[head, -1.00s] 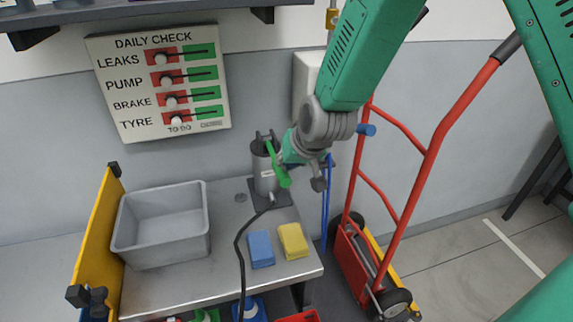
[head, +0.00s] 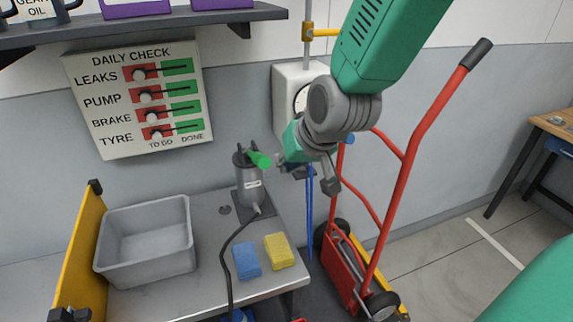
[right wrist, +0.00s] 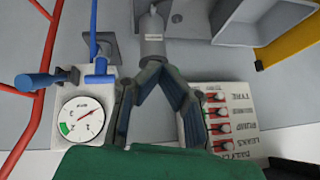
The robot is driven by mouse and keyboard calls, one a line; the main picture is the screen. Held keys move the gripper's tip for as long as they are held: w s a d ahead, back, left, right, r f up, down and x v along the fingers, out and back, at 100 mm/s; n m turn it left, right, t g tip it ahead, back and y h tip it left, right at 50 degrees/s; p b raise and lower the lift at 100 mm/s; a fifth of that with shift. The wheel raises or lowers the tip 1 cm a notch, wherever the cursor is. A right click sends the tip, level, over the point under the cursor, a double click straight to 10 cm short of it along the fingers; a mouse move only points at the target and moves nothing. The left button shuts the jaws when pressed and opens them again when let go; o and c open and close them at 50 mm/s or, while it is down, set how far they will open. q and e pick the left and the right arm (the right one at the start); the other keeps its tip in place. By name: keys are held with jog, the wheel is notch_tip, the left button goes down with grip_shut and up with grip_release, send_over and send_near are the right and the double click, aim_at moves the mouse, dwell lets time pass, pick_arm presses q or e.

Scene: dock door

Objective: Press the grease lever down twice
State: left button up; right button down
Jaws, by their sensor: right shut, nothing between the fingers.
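The grease pump (head: 250,185) is a grey upright cylinder on a dark base plate at the bench's back right corner. Its lever (head: 260,159) has a green handle at the pump's top, sticking out toward me and a little right, looking short from here. My right gripper (head: 283,165) is shut and empty, just right of the green handle; I cannot tell whether they touch. In the right wrist view the closed fingers (right wrist: 152,66) meet just in front of the pump body (right wrist: 151,38); the green handle is not visible there. My left gripper is out of view.
A grey bin (head: 147,240), a blue sponge (head: 246,261) and a yellow sponge (head: 279,250) are on the bench. A black hose runs down from the pump. A red hand truck (head: 396,200) stands right. A check board (head: 137,98) and gauge box (head: 290,90) are on the wall.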

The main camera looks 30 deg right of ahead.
dwell(0.4)
jog(key=w+d+r+g+b, duration=0.2)
jog(key=w+r, duration=0.7)
jog(key=r, duration=0.2)
jog(key=shift+r+g, duration=0.15)
jog(key=shift+g, duration=0.15)
send_over(256, 157)
jog(key=w+d, duration=0.2)
jog(key=d, duration=0.1)
notch_tip(256, 157, down, 9)
jog(key=f, duration=0.1)
jog(key=s+f, duration=0.1)
jog(key=shift+a+f, duration=0.3)
jog(key=shift+a, duration=0.05)
jog(key=shift+s+a+f, duration=0.3)
jog(key=shift+s+f, duration=0.05)
jog(key=shift+f, duration=0.35)
